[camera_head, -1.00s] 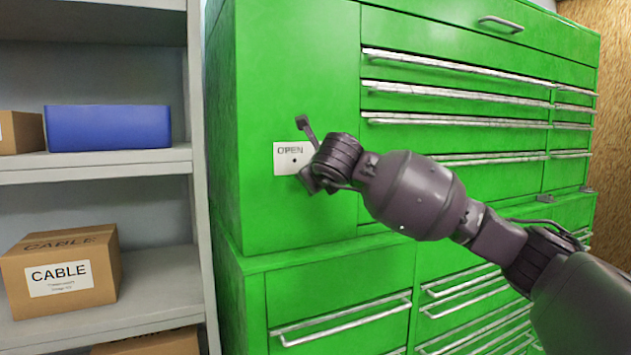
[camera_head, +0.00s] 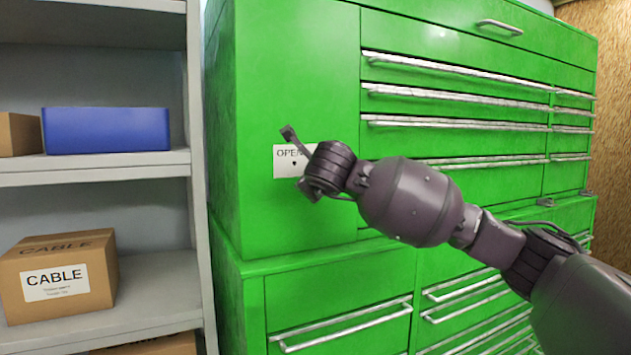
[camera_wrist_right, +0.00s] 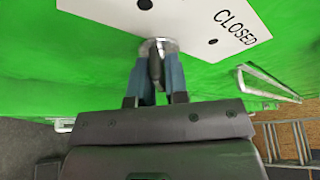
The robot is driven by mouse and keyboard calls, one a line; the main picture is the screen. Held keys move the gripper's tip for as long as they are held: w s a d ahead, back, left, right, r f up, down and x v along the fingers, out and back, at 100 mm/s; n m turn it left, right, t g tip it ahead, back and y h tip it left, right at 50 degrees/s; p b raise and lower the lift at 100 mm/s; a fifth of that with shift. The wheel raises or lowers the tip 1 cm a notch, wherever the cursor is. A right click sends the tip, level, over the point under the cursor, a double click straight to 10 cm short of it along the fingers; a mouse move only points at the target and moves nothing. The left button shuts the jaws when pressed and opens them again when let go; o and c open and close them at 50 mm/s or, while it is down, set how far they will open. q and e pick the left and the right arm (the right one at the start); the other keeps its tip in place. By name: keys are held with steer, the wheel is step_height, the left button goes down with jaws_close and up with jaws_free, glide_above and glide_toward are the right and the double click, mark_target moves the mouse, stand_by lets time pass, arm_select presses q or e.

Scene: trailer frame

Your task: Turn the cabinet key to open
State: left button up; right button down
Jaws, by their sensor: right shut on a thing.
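The green cabinet (camera_head: 285,90) has a white label plate (camera_head: 284,172) reading "OPEN" with a dark dot on its upper door. My right gripper (camera_wrist_right: 156,82) is at the plate, and in the wrist view its two blue-grey fingers are shut on a dark key (camera_wrist_right: 155,66). The key stands at a round silver lock (camera_wrist_right: 160,46) on the plate's edge. In that view the plate (camera_wrist_right: 195,18) reads "CLOSED" and shows dark dots. In the head view my right wrist covers the key and part of the plate. My left gripper is not in view.
Grey shelves (camera_head: 150,168) stand left of the cabinet, with a blue bin (camera_head: 106,130) and cardboard boxes, one marked "CABLE" (camera_head: 60,275). Drawers with long silver handles (camera_head: 455,95) lie behind and right of my arm. A ladder (camera_wrist_right: 285,140) shows in the wrist view.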

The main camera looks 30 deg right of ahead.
steer(key=c, duration=1.2)
jaws_free()
steer(key=shift+c, duration=0.2)
steer(key=v, duration=1.1)
steer(key=shift+p, duration=0.35)
